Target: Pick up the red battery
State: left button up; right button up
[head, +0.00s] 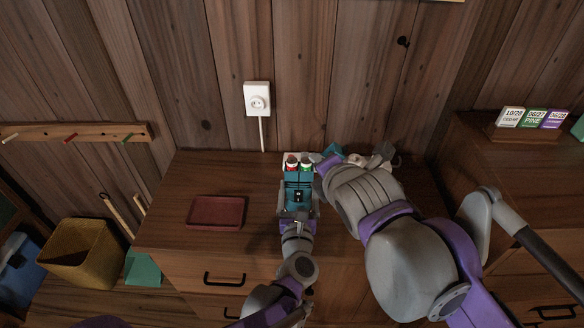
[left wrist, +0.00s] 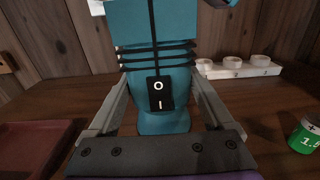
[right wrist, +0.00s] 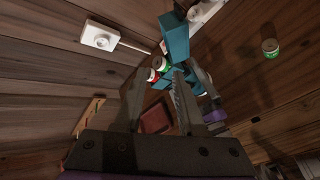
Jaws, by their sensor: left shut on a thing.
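My left gripper (head: 298,207) is shut on a teal device with a black switch (left wrist: 160,93), held upright over the dresser top. In the head view, the red battery (head: 291,162) shows its end at the far end of the device, beside a green battery (head: 306,166). I cannot tell whether they sit in the device or behind it. In the right wrist view, the red battery (right wrist: 151,75) and green battery (right wrist: 163,66) lie beyond the fingers. My right gripper (right wrist: 160,82) is open; its arm hides it in the head view.
Another green battery (left wrist: 305,137) stands on the dresser top, right of the device. A white holder with round sockets (left wrist: 240,70) is near the wall. A dark red tray (head: 216,212) lies left. A wall outlet (head: 257,98) has a cord. The dresser's front left is clear.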

aim_at(294, 166)
jog(key=s+a+f+n+t, duration=0.1)
jog(key=s+a+n+t, duration=0.3)
jog(key=n, duration=0.9)
jog(key=w+f, duration=0.1)
jog(key=w, duration=0.2)
jog(key=w+a+f+g, duration=0.1)
jog(key=w, duration=0.2)
jog(key=w+f+g, duration=0.1)
jog(key=w+f, duration=0.1)
jog(key=w, duration=0.1)
jog(key=shift+w+a+f, duration=0.1)
jog(key=shift+w+a, duration=0.2)
jog(key=shift+f, duration=0.1)
grip_shut()
dwell(0.5)
